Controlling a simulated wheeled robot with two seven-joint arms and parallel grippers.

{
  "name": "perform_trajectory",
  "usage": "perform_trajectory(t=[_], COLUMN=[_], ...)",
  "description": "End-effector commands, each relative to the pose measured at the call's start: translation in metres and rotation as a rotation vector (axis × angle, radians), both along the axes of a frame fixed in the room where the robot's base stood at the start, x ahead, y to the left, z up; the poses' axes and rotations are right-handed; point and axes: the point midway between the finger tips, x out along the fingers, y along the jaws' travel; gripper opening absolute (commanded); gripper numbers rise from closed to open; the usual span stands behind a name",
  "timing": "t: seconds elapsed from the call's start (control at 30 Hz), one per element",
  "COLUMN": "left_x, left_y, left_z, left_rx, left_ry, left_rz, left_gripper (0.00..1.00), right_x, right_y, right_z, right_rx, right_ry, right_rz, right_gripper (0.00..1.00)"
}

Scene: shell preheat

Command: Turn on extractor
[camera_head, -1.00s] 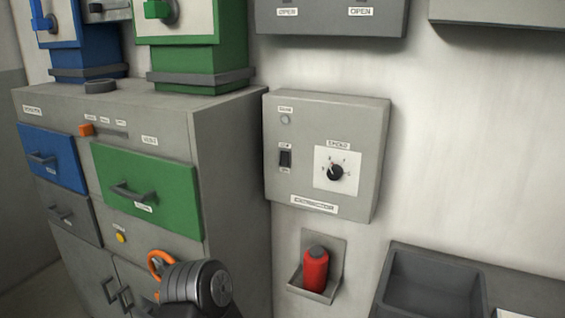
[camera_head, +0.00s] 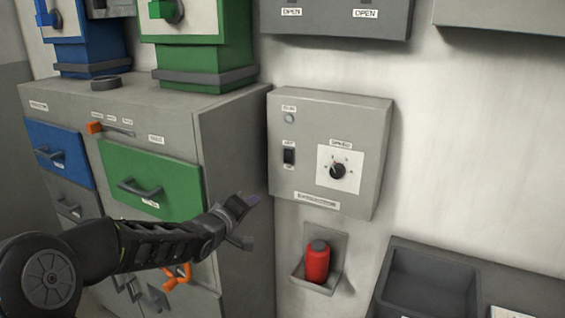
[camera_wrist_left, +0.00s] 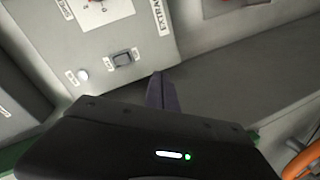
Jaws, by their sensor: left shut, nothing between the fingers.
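The extractor control box (camera_head: 325,190) is a grey panel on the wall, with a black rocker switch (camera_head: 289,155), a round pale lamp (camera_head: 289,118) above it and a black speed dial (camera_head: 338,170) on a white plate. My left gripper (camera_head: 249,218) is below and left of the box, apart from it, in front of the cabinet side, shut and empty. In the left wrist view the switch (camera_wrist_left: 122,59) and lamp (camera_wrist_left: 83,75) show beyond the gripper fingers (camera_wrist_left: 162,92). The lamp looks whitish there; I cannot tell if it is lit. My right gripper is not in view.
A red bottle (camera_head: 317,262) sits in a wall holder below the box. A grey cabinet (camera_head: 235,140) with blue and green drawers stands at left. A dark grey open bin (camera_head: 430,270) is at lower right. An orange ring-like thing (camera_head: 177,277) shows beneath my left arm.

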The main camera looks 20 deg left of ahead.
Motion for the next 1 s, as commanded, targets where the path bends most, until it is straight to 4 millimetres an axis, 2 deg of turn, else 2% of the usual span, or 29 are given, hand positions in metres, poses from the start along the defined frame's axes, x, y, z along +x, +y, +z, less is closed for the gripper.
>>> perform_trajectory(t=[0.03, 0.1, 0.2, 0.47, 0.83, 1.0], left_x=[0.004, 0.009, 0.013, 0.013, 0.014, 0.022], left_y=[0.001, -0.006, -0.011, -0.013, -0.013, -0.014], left_z=[0.028, 0.051, 0.064, 0.065, 0.064, 0.062], left_rx=[-0.05, -0.148, -0.29, -0.517, -0.532, -0.532], left_ry=[-0.044, -0.082, -0.099, -0.091, -0.09, -0.089], left_rz=[0.004, -0.001, -0.003, 0.026, 0.029, 0.028], left_gripper=[0.0, 0.0, 0.0, 0.0, 0.0, 0.0], right_x=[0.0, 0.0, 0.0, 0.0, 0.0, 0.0], right_y=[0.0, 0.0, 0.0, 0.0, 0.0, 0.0], right_z=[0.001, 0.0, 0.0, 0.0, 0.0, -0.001], right_rx=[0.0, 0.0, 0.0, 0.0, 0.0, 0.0], right_ry=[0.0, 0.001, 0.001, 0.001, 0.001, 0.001], right_rz=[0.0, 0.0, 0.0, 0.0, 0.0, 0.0], right_gripper=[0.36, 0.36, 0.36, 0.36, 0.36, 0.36])
